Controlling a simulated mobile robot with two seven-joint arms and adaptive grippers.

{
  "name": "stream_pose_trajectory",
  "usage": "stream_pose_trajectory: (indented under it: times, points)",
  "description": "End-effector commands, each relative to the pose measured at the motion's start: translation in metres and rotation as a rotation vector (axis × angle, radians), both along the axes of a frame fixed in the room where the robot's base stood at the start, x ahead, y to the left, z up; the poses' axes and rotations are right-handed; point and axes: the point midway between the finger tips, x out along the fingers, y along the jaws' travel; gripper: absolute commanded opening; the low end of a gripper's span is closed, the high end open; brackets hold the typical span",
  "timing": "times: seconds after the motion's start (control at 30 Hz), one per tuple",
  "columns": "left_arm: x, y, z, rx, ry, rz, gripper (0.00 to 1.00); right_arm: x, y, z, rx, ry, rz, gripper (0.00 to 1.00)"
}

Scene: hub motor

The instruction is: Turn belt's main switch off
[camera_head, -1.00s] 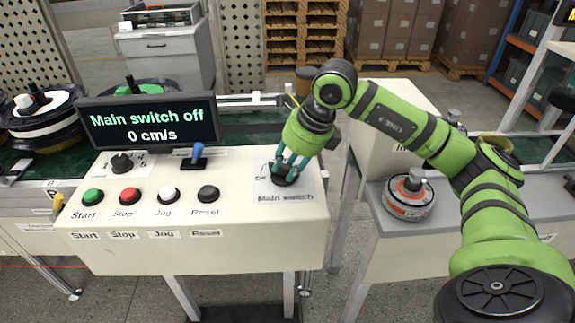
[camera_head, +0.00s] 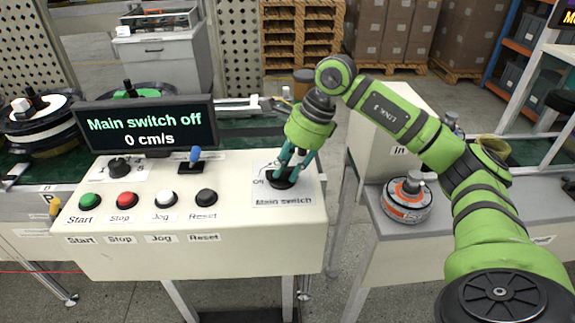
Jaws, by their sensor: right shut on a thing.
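The black main switch knob (camera_head: 281,183) sits at the right end of the beige control panel (camera_head: 190,235), above its "Main switch" label. My right gripper (camera_head: 285,174) reaches down onto the knob from above, its teal fingers shut on it and partly hiding it. The display (camera_head: 148,125) at the back of the panel reads "Main switch off" and "0 cm/s". My left gripper is not in view.
Green (camera_head: 90,201), red (camera_head: 123,200), white and black buttons line the panel's left part, with a blue-tipped lever (camera_head: 194,158) behind. A hub motor (camera_head: 406,198) stands on the grey table to the right.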

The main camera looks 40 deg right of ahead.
Motion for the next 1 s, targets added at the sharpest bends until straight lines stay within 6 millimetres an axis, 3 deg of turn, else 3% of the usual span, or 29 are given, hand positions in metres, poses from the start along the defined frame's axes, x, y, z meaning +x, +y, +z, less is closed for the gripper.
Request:
stream_pose_trajectory:
  times: [0.37,0.4,0.43,0.8,1.0]
  points:
    - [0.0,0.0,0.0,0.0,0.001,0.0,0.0,0.0,-0.001,0.0,-0.004,0.0,0.006,0.0]
    - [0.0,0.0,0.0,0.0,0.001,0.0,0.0,0.0,-0.001,0.0,-0.004,-0.001,0.005,0.43]
    - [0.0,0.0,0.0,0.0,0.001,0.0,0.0,0.0,-0.001,0.0,-0.004,0.0,0.006,0.52]
    - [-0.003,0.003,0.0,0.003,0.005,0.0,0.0,0.0,-0.001,0.003,-0.002,-0.002,0.003,0.52]
    - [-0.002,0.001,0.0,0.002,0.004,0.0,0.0,-0.005,-0.01,0.028,-0.001,-0.006,0.001,0.52]
